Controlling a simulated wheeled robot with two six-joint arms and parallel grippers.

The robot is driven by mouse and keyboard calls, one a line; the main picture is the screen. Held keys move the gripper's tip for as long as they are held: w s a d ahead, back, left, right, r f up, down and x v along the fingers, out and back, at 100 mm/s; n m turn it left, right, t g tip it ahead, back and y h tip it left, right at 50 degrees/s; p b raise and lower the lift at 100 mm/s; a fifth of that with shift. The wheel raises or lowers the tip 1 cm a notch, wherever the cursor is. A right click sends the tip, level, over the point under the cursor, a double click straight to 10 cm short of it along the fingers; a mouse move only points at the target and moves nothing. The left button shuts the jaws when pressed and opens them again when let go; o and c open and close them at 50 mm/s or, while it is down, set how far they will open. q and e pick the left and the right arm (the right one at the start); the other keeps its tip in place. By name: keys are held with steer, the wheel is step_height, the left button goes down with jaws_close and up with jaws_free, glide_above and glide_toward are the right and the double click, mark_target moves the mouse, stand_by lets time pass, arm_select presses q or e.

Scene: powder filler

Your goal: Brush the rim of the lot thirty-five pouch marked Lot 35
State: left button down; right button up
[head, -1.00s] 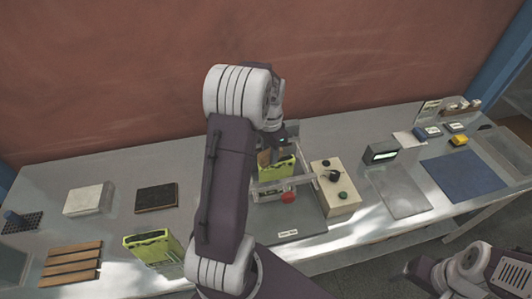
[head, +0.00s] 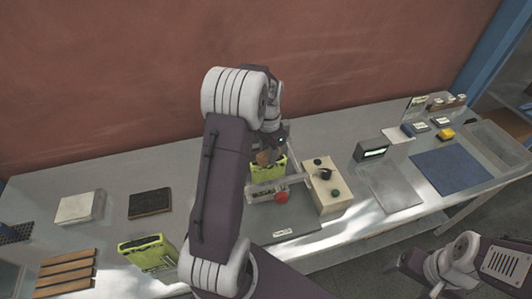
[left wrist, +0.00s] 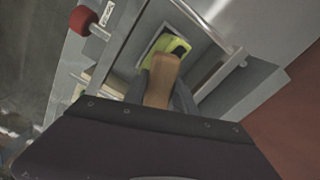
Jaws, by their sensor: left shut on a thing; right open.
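My left gripper (head: 270,145) is shut on a brush with a tan wooden handle (left wrist: 162,80). The brush also shows in the head view (head: 264,157), at the top of a yellow-green pouch (head: 281,168). The pouch stands in a clear-walled fixture. In the left wrist view the brush reaches over the open mouth of the pouch (left wrist: 178,46); its bristle end is hard to make out, and I cannot tell whether it touches the rim. No lot marking is readable on the pouch. My right arm shows at the lower right, but its fingers are not visible.
A cream control box (head: 326,188) and a red knob (head: 282,197) stand beside the fixture. Another yellow-green container (head: 148,252) sits at the front left, near a slatted wooden rack (head: 65,272). A dark pad (head: 150,202) and a blue mat (head: 450,170) lie flat.

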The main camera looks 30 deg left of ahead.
mark_target(280, 151)
arm_select(q)
steer(key=shift+d, duration=0.15)
steer(key=shift+w+d+p, duration=0.2)
steer(key=shift+w+p, duration=0.1)
steer(key=shift+w, duration=0.05)
steer(key=shift+w+d, duration=0.4)
steer(key=shift+w, duration=0.15)
steer(key=shift+d+p, duration=0.1)
steer(key=shift+p, duration=0.25)
steer(key=shift+w+d+p, duration=0.35)
steer(key=shift+w+d, duration=0.3)
steer(key=shift+w, duration=0.15)
steer(key=shift+s+a, duration=0.1)
steer(key=shift+s+a, duration=0.2)
steer(key=shift+s, duration=0.05)
steer(key=shift+s+a, duration=0.5)
